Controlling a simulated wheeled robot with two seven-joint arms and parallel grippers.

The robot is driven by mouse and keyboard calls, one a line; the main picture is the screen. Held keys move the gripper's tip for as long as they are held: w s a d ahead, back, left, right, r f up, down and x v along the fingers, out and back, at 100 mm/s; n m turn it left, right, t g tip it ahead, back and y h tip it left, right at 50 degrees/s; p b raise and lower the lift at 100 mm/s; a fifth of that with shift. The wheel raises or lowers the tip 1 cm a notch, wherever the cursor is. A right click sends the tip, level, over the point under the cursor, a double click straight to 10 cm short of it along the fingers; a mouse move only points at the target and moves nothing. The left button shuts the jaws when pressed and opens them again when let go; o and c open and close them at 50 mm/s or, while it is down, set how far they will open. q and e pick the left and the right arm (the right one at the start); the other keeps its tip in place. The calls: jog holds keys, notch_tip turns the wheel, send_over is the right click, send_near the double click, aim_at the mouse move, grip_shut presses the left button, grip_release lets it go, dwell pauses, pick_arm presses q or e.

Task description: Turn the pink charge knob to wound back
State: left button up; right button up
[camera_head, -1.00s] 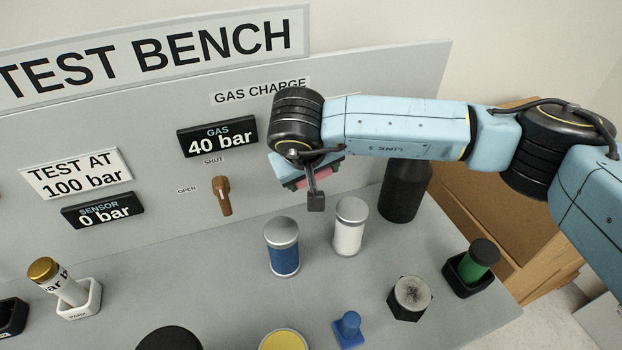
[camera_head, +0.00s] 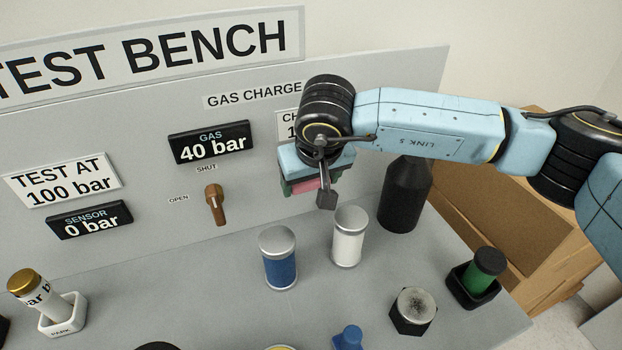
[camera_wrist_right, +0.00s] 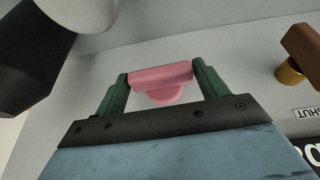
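The pink charge knob (camera_wrist_right: 160,75), with a bar-shaped handle, is on the grey panel. In the head view part of the knob (camera_head: 304,185) shows below my right wrist; the rest is hidden. My right gripper (camera_wrist_right: 160,78) has one green finger at each end of the bar, and both appear to touch it. In the head view the gripper (camera_head: 306,184) is mostly hidden by its own wrist. The gas display (camera_head: 212,143) reads 40 bar and the sensor display (camera_head: 90,220) reads 0 bar. My left gripper is not in view.
Below stand a blue canister (camera_head: 279,260), a white canister (camera_head: 349,238) and a black bottle (camera_head: 405,195). A partly covered label (camera_head: 287,125) is behind my wrist.

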jog(key=o, duration=0.3)
jog(key=v, duration=1.3)
jog(key=shift+r, duration=0.2)
